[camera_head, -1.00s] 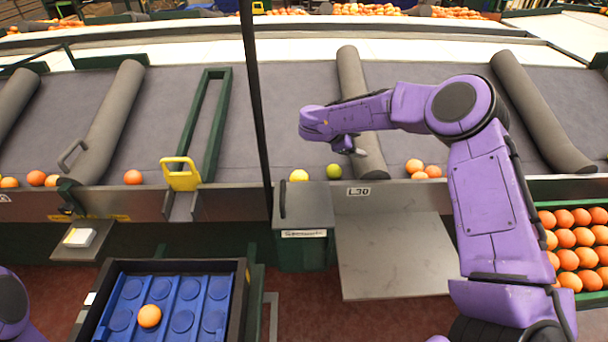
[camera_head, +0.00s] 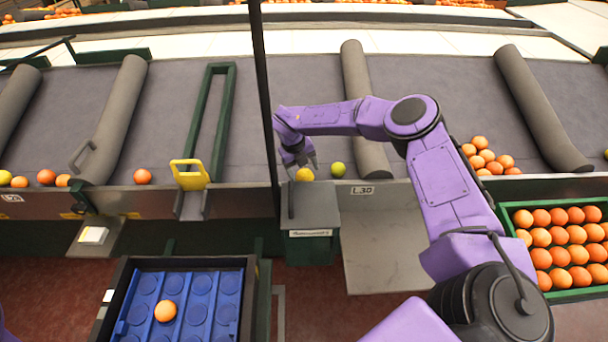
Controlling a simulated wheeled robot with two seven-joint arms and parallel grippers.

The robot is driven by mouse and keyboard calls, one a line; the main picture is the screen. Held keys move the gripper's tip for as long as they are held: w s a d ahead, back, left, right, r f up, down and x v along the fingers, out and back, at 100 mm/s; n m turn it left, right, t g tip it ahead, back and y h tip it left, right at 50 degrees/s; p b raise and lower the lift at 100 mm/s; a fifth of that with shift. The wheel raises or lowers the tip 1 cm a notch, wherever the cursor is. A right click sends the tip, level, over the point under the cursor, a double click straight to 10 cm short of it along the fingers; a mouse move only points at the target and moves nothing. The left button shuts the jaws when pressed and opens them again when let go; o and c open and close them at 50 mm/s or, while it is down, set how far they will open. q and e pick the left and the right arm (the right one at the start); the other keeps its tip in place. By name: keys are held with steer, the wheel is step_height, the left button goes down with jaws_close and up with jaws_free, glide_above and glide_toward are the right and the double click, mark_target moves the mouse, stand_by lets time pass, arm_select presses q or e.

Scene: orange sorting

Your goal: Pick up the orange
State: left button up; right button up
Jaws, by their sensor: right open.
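My right gripper (camera_head: 301,163) is open and points down at the front edge of the grey belt. Its fingers are right above or around a yellow-orange fruit (camera_head: 305,175); I cannot tell whether they touch it. A yellow-green fruit (camera_head: 338,169) lies just right of it, apart from the gripper. Single oranges lie farther left along the belt edge, one of them (camera_head: 142,177) near the yellow handle. Another orange (camera_head: 165,311) sits in the blue tray (camera_head: 200,283) at the lower left. My left gripper is not in view.
A thin dark post (camera_head: 262,80) stands just left of my right gripper. A grey box (camera_head: 312,207) is below it. Several oranges (camera_head: 487,158) are piled on the belt at right, and a green crate (camera_head: 507,215) of oranges stands at lower right. Grey rollers (camera_head: 362,100) cross the belt.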

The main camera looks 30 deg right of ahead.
mark_target(303, 172)
steer(key=x, duration=0.2)
steer(key=shift+w+a+f+p, duration=0.1)
steer(key=shift+f+p, duration=0.3)
steer(key=shift+f, duration=0.4)
steer(key=c, duration=0.9)
